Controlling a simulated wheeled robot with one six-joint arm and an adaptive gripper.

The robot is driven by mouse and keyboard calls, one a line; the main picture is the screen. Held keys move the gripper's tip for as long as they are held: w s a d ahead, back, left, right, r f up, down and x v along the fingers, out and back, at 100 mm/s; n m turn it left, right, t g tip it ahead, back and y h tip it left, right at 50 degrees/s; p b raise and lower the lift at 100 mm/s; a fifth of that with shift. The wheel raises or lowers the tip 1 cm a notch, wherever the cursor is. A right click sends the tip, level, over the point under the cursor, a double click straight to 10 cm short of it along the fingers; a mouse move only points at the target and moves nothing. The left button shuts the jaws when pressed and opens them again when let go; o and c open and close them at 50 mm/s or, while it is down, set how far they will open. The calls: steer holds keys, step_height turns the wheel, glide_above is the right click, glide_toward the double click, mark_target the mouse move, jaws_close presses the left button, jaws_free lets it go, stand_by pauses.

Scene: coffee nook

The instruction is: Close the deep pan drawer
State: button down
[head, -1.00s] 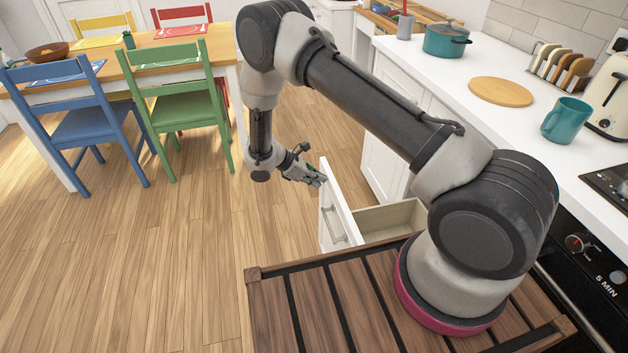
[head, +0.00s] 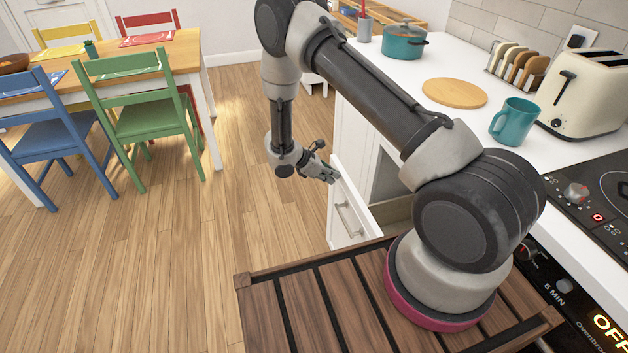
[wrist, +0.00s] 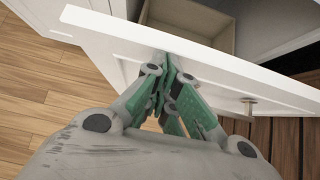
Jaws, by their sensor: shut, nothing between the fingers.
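The deep pan drawer (head: 352,212) is white with a bar handle (head: 349,217) and stands partly pulled out of the white cabinet under the counter. In the wrist view its front (wrist: 205,62) crosses the picture, with the beige drawer inside (wrist: 188,22) beyond it. My gripper (head: 332,176) is shut and empty, with its fingertips at the top of the drawer front's outer face. In the wrist view the fingertips (wrist: 166,75) meet the front near its upper edge and appear to touch it. My arm hides part of the drawer's interior.
The white counter (head: 390,75) carries a teal pot (head: 404,43), a round board (head: 454,93), a teal mug (head: 513,122) and a toaster (head: 585,95). A green chair (head: 140,110) and a blue chair (head: 55,130) stand left. The wooden floor between is clear.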

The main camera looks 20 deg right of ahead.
steer(key=d, duration=2.1)
steer(key=shift+d+r, duration=0.1)
steer(key=shift+d, duration=0.1)
steer(key=a+r, duration=0.7)
steer(key=a, duration=0.4)
steer(key=shift+a, duration=0.3)
